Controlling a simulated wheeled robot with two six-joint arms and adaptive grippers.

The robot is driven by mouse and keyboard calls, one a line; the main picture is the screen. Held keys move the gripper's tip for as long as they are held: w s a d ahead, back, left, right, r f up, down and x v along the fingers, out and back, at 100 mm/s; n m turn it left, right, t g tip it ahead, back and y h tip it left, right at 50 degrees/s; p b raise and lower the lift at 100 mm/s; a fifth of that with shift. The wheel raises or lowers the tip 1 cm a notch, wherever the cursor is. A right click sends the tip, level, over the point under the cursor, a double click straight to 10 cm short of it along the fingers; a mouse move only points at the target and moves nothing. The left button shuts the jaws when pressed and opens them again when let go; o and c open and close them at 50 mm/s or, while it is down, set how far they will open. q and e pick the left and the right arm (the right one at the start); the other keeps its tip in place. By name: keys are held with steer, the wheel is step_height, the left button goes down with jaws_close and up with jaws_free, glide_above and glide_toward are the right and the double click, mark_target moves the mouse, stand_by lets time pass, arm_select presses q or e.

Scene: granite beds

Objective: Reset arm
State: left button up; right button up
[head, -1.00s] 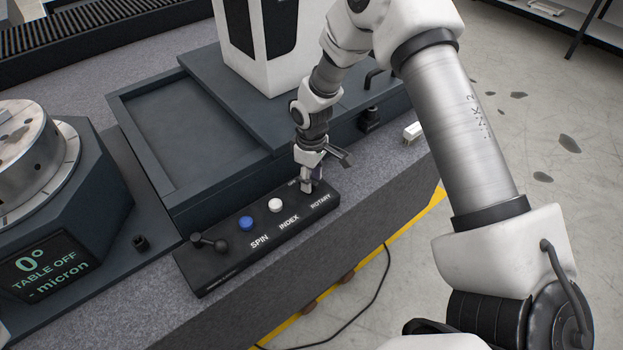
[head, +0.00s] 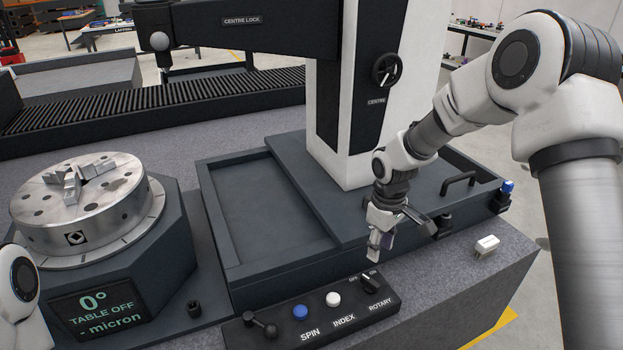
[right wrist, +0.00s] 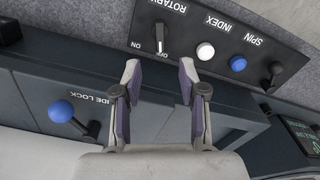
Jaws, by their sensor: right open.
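My right gripper (head: 382,245) is open and empty, just above and behind the right end of the black control box in the head view. In the right wrist view its two fingers (right wrist: 160,75) stand apart with nothing between them. The control box (head: 318,325) carries a blue button (head: 300,312) for SPIN, a white button (head: 333,299) for INDEX and a black ROTARY switch (head: 370,281). The ROTARY switch also shows in the right wrist view (right wrist: 160,38), apart from the fingers. Part of my left arm shows at the left edge; its gripper is out of view.
A round chuck table (head: 85,215) stands at left above a display (head: 98,308) reading 0°, TABLE OFF. A white column (head: 385,100) rises behind my right gripper. A blue-knobbed lever (right wrist: 62,112) marked SIDE LOCK is near the wrist.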

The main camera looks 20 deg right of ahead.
steer(key=s+a+f+g, duration=0.3)
steer(key=s+f, duration=0.7)
steer(key=s+a+f+g, duration=0.2)
steer(key=s+a+f, duration=0.1)
steer(key=s+f, duration=0.7)
steer(key=s+a+f+m+t, duration=0.25)
steer(key=s+f+m, duration=0.2)
steer(key=s, duration=0.75)
steer(key=w+t, duration=0.1)
steer(key=w, duration=0.1)
steer(key=w+m+t, duration=0.1)
steer(key=w, duration=0.1)
steer(key=shift+w+t, duration=0.2)
steer(key=shift+t, duration=0.05)
